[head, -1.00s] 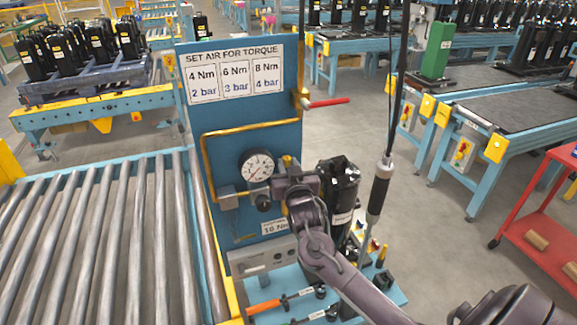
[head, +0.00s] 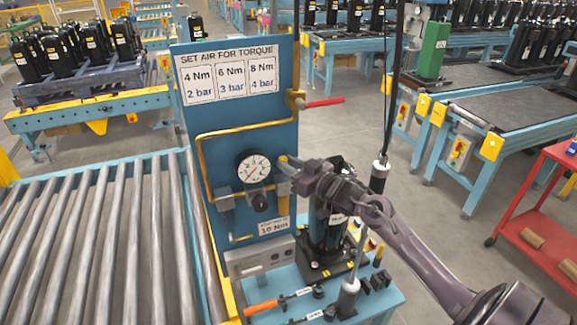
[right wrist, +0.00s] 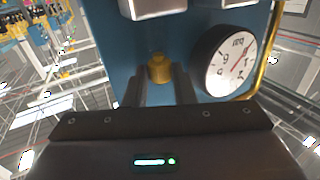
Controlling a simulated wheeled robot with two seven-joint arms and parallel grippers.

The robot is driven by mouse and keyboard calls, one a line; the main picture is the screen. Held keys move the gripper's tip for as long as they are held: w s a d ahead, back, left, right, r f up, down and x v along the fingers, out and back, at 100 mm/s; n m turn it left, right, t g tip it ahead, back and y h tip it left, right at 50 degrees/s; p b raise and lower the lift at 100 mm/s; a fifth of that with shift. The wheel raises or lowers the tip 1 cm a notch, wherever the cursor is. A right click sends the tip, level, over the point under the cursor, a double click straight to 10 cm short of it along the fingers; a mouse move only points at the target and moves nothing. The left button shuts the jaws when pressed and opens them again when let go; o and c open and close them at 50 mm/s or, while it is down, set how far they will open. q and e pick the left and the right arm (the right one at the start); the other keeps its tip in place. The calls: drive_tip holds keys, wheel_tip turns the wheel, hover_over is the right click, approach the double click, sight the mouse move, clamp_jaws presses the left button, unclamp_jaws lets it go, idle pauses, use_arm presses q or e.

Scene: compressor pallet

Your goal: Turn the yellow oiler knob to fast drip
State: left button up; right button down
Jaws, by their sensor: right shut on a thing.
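The yellow oiler knob (right wrist: 160,68) shows between my right gripper's two dark fingers in the right wrist view. In the head view the knob (head: 284,159) peeks out at the gripper's tip, beside the gauge on the blue panel. My right gripper (head: 291,164) is shut on the knob, with its arm coming in from the lower right. The fingers (right wrist: 161,86) also show in the right wrist view, one on each side of the knob. The gripper hides most of the oiler body. Any drip marking is too small to read. My left gripper is not in view.
The round gauge (head: 253,167) sits just left of the knob. A black compressor (head: 328,215) stands behind my right arm. A hanging tool (head: 379,175) is close by on its cable. A roller conveyor (head: 100,240) fills the left, and a red cart (head: 540,225) stands at right.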

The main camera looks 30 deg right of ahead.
drive_tip(key=shift+d+n+y, duration=0.1)
drive_tip(key=shift+n+y, duration=0.4)
drive_tip(key=shift+y, duration=0.2)
drive_tip(key=c, duration=1.5)
unclamp_jaws()
drive_tip(key=b+v, duration=0.2)
drive_tip(key=v, duration=0.5)
drive_tip(key=shift+s+r+b, duration=0.15)
drive_tip(key=shift+s+b, duration=0.2)
drive_tip(key=shift+d, duration=0.1)
